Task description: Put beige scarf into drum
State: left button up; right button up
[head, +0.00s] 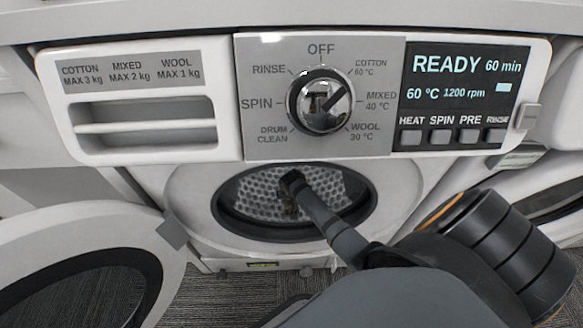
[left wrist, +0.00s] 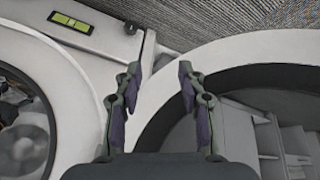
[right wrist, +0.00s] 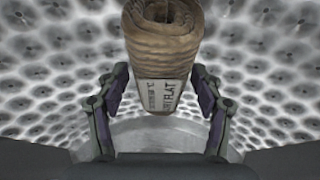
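The beige scarf (right wrist: 162,45) is a tight roll with a white care label on its lower end. In the right wrist view it sits between the fingertips of my right gripper (right wrist: 161,78), which meet its two sides, inside the perforated drum (right wrist: 50,75). In the head view my right arm reaches through the round opening into the drum (head: 330,185); the scarf is mostly hidden there. My left gripper (left wrist: 160,75) is part open and empty, outside the machine, near the open door (left wrist: 240,50).
The washer door (head: 180,265) stands swung open to the left. The dial (head: 320,101) and display (head: 462,95) are above the opening; the display reads READY. A small level (head: 263,264) is on the machine's lower front. Other machines stand at both sides.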

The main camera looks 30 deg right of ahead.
jog(key=shift+o, duration=0.4)
jog(key=shift+r, duration=0.35)
jog(key=p+v, duration=0.5)
jog(key=v, duration=0.5)
jog(key=shift+s+a+r+p, duration=0.1)
jog(key=shift+s+r+p, duration=0.05)
jog(key=shift+r+p, duration=0.2)
jog(key=shift+s+a+r, duration=0.1)
jog(key=shift+s+r, duration=0.1)
jog(key=shift+r, duration=0.2)
pick_arm(q)
notch_tip(320, 180, up, 7)
jog(key=s+a+g+y, duration=0.1)
jog(key=a+g, duration=0.1)
jog(key=g, duration=0.1)
jog(key=shift+s+a+g, duration=0.2)
jog(key=shift+s+g, duration=0.1)
jog(key=shift+s, duration=0.05)
pick_arm(e)
jog(key=s+a+r+n+g+y, duration=0.1)
jog(key=s+a+n, duration=0.2)
jog(key=s, duration=0.6)
jog(key=s+a+r+n+g+y, duration=0.1)
jog(key=s+a+r+n, duration=0.1)
jog(key=s, duration=0.8)
jog(key=shift+s+a+n+y, duration=0.3)
jog(key=shift+a+n, duration=0.6)
jog(key=shift+a, duration=0.05)
